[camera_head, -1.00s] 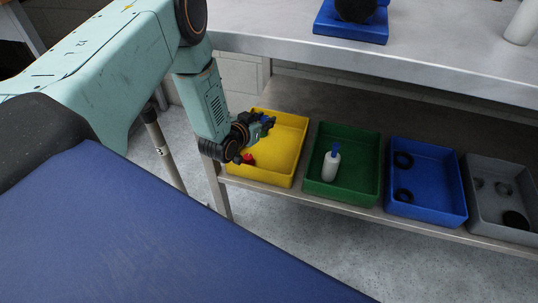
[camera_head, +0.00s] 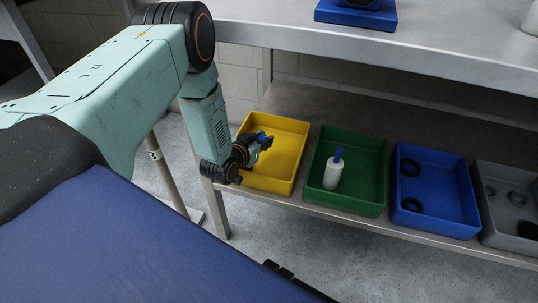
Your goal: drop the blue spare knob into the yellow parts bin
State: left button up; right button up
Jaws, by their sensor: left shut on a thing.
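The yellow parts bin (camera_head: 285,170) stands on the lower shelf, left-most in the row of bins. My left gripper (camera_head: 262,143) reaches in from the left and is over the bin's left part. It is shut on the small blue knob (camera_head: 264,136), which shows only partly at the fingertips. I cannot tell how high the knob is above the bin floor. The gripper and wrist hide the bin's near left corner. My right gripper is not in view.
To the right stand a green bin (camera_head: 374,196) with a white bottle (camera_head: 333,171), a blue bin (camera_head: 448,185) with black rings, and a grey bin (camera_head: 488,222) with dark parts. The steel worktop (camera_head: 430,52) overhangs the shelf (camera_head: 400,236) behind.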

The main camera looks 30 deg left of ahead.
pick_arm(q)
jog(key=shift+r, duration=0.1)
jog(key=o, duration=0.9)
jog(key=shift+s, duration=0.1)
jog(key=shift+o, duration=0.2)
jog(key=v, duration=1.2)
